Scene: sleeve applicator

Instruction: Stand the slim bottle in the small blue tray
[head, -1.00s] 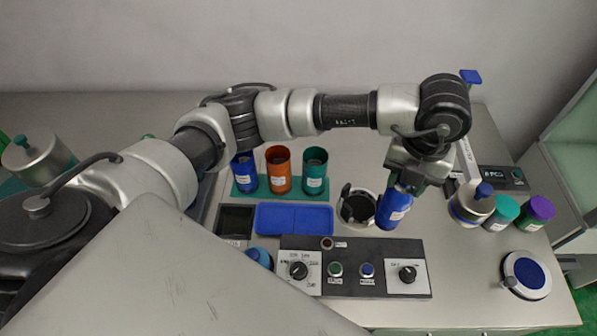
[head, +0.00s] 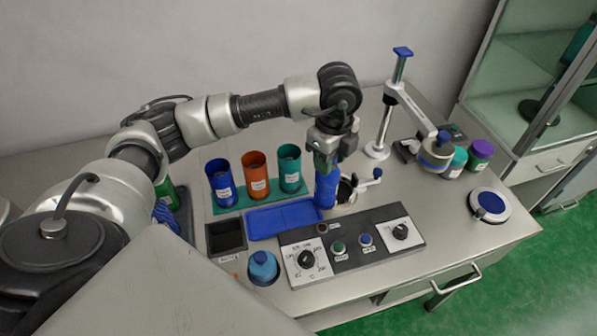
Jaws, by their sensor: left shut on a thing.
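The slim blue bottle (head: 325,190) is in my left gripper (head: 326,162), which is shut on its upper part. The bottle hangs close to upright, with its lower end by the right end of the small blue tray (head: 270,222). I cannot tell whether its base touches the tray or is just above it. The tray is shallow and otherwise empty. My right gripper is not in view.
A rack with blue, orange and teal cups (head: 254,176) stands behind the tray. A control panel (head: 352,244) lies in front. A round stand (head: 345,190) is close right of the bottle. A blue-capped bottle (head: 262,267) sits front left; a post stand (head: 390,110) is at right.

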